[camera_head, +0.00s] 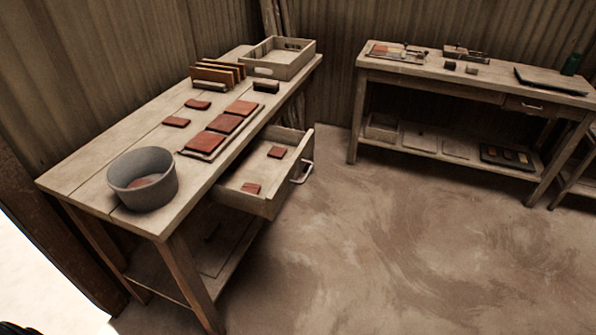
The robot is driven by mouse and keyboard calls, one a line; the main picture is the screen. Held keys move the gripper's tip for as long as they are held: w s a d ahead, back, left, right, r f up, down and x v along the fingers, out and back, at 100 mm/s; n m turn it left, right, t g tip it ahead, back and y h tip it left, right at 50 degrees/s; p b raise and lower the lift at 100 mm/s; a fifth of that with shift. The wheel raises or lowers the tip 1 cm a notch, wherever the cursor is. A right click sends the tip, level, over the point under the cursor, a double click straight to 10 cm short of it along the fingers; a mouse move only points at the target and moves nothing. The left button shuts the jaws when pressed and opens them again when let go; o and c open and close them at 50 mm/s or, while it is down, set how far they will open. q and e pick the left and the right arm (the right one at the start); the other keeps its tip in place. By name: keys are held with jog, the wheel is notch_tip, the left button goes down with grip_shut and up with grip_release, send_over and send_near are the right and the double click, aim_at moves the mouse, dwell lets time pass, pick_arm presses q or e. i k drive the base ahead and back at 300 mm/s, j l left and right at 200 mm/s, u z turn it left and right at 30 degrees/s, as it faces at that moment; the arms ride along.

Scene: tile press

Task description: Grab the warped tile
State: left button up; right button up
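Several reddish-brown tiles show on and in the left workbench, and I cannot tell from here which one is warped. Two loose tiles, a farther one (197,104) and a nearer one (176,122), lie on the bench top. A row of three tiles (224,123) lies along the bench's right edge on a thin dark board. Two tiles, a farther one (276,152) and a nearer one (251,188), lie apart in the open drawer (286,198). A reddish piece (141,183) lies inside the grey round tub (158,195), partly hidden by its wall.
The left bench (85,180) also bears a wooden rack (217,73), a dark block (266,86) and an open wooden crate (281,62). The drawer juts out rightward. A second bench (485,75) with small items stands back right. The floor (400,250) between is clear.

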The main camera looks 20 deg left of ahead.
aim_at(192, 103)
jog(key=u, duration=1.3)
jog(key=i+l+u, duration=0.2)
jog(key=u, duration=0.15)
jog(key=i+l+u, duration=0.1)
jog(key=l+u, duration=0.3)
jog(key=i+l+u, duration=0.1)
jog(key=l, duration=0.45)
jog(key=i+l, duration=0.15)
jog(key=l, duration=0.4)
jog(key=i+l+u, duration=0.15)
jog(key=l, duration=0.4)
jog(key=i+l+u, duration=0.1)
jog(key=l, duration=1.05)
jog(key=i+u, duration=0.05)
